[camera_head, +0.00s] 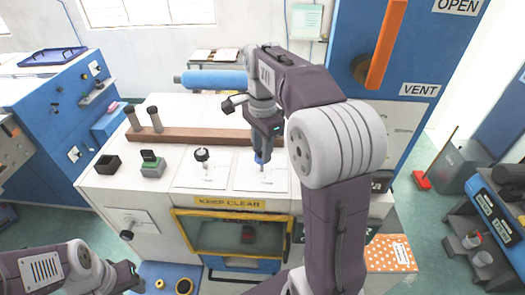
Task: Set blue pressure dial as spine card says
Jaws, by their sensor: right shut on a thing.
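The blue pressure dial (261,158) stands on a white plate (277,183) on the cabinet top, mostly covered by my gripper. My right gripper (264,152) reaches down from above and is shut on the blue dial. The dial's marks and setting are too small and too hidden to read. My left gripper (131,277) is low at the left, in front of the cabinet and away from the dial; its fingers are not clear. I cannot make out a readable spine card.
A black-knobbed dial (202,154) stands just left of the blue one. A green-topped block (152,164) and a black box (108,164) sit further left. A yellow-framed window (234,234) is below.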

